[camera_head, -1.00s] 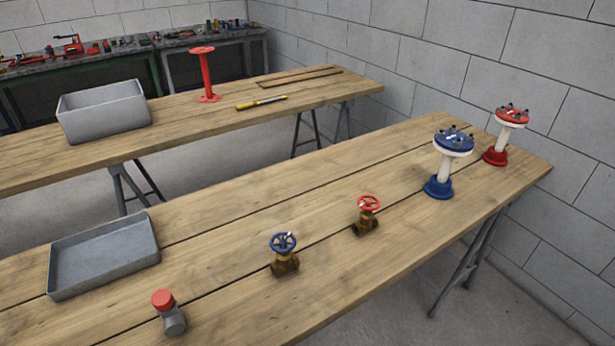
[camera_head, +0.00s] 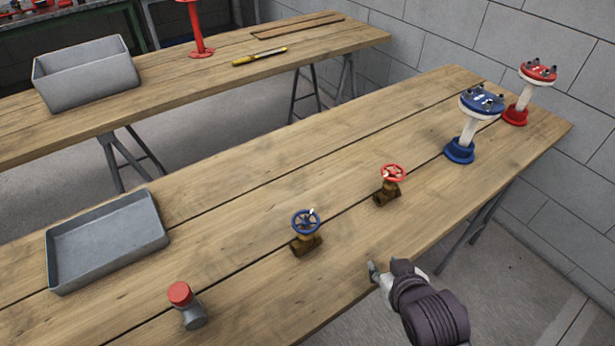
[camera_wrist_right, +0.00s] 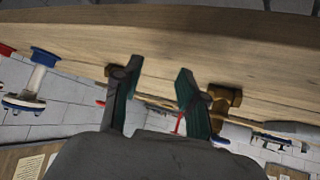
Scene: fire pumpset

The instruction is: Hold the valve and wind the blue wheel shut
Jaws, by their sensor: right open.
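The brass valve with the blue wheel (camera_head: 306,221) stands upright on the front wooden bench in the head view, its wheel on top. My right gripper (camera_head: 384,268) has come in at the lower right, at the bench's front edge, apart from the valve and to its right. In the right wrist view, which looks upside down, my right gripper (camera_wrist_right: 158,80) is open with nothing between its fingers. The brass valve body (camera_wrist_right: 226,97) shows beside the right-hand finger, partly hidden. My left gripper is not in view.
A red-wheeled brass valve (camera_head: 391,181) stands just right of the blue-wheeled one. Blue (camera_head: 460,150) and red (camera_head: 514,116) stands are farther right. A grey tray (camera_head: 60,286) and a red-capped fitting (camera_head: 194,318) are at left. The bench between is clear.

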